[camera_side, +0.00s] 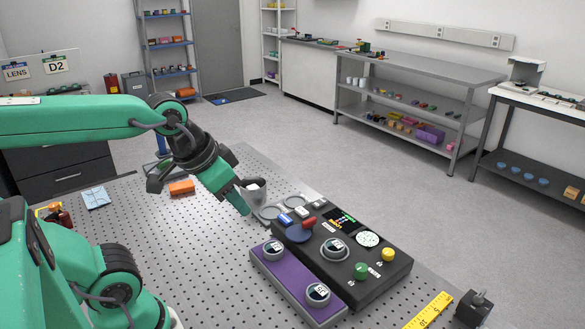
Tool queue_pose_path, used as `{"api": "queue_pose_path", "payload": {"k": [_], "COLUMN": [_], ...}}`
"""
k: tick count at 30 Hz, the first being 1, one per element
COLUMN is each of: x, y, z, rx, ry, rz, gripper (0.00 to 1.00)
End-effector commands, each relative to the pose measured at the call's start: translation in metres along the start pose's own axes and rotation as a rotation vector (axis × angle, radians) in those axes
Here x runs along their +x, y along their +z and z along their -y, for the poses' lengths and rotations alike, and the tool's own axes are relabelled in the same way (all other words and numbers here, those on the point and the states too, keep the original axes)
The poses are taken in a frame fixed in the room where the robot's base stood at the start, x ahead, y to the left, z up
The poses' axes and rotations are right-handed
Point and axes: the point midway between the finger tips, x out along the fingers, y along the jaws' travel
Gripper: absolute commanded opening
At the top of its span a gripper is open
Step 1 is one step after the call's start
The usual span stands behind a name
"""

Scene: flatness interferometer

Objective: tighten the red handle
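A small red handle (309,222) shows on the black instrument box (345,275), at the edge of a round blue part (297,234). My gripper (243,206) points down and to the right, above the perforated bench. It is left of the box and apart from the red handle. Its green finger part is seen from the side, so the gap between the fingers is hidden. I see nothing clearly held.
A purple panel (281,280) with round dials adjoins the box. A grey cup (254,190) stands close behind my gripper. An orange block (181,187) lies left of it. A yellow ruler (430,311) and a dark block (474,307) are at front right. Bare bench lies left of the panel.

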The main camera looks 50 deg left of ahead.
Motion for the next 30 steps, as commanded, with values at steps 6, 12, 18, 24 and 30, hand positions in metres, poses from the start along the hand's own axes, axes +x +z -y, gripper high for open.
{"api": "queue_pose_path", "payload": {"k": [6, 12, 18, 24, 30], "x": [0.008, 0.022, 0.043, 0.069, 0.101], "y": [-0.025, -0.054, -0.082, -0.106, -0.127], "z": [0.004, 0.01, 0.016, 0.024, 0.033], "rx": [0.0, 0.002, 0.001, 0.002, 0.001], "ry": [-0.006, -0.01, -0.012, -0.013, -0.011], "rz": [0.058, 0.123, 0.187, 0.251, 0.315], "gripper": [0.34, 0.34, 0.34, 0.34, 0.34]}}
